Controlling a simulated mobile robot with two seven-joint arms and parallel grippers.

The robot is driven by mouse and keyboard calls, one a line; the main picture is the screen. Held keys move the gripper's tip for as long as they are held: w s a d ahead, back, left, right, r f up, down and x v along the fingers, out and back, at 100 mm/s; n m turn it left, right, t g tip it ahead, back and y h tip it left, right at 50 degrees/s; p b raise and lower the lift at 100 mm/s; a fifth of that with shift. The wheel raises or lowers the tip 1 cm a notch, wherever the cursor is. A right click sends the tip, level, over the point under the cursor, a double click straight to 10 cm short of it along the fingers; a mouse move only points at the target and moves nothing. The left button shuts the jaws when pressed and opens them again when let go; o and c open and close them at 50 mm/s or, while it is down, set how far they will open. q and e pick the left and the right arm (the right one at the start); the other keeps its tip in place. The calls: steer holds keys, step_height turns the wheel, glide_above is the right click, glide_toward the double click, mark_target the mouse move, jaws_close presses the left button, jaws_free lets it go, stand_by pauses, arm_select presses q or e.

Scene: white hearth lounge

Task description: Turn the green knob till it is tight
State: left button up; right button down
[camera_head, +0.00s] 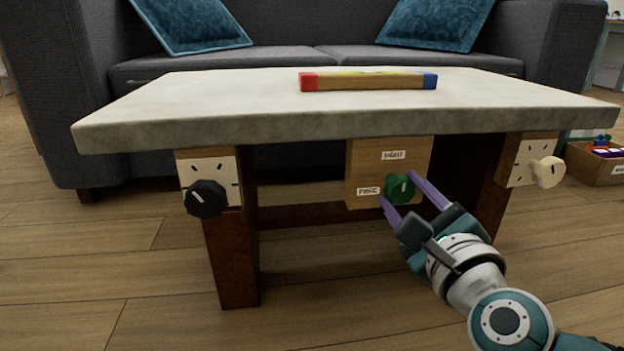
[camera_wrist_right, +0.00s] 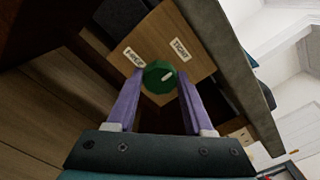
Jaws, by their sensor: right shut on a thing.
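The green knob (camera_head: 400,189) sits on a wooden panel (camera_head: 362,168) under the table's front edge. It also shows in the right wrist view (camera_wrist_right: 157,80). A white mark on its face points to the upper right in the wrist view. A label reading "TIGHT" (camera_head: 393,155) is above the knob, and a second label, seemingly "FREE" (camera_head: 368,191), is left of it. My right gripper (camera_head: 397,185) is shut on the green knob, one purple finger on each side; it also shows in the wrist view (camera_wrist_right: 158,82). My left gripper is not in view.
A black knob (camera_head: 206,198) is on the left table leg and a cream knob (camera_head: 547,172) on the right one. A wooden bar with red and blue ends (camera_head: 368,82) lies on the stone tabletop (camera_head: 220,105). A box (camera_head: 598,165) stands far right.

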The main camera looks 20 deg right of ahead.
steer(key=shift+c, duration=1.4)
jaws_free()
steer(key=shift+s, duration=0.25)
steer(key=p+v, duration=0.4)
steer(key=v, duration=0.5)
steer(key=shift+s, duration=0.3)
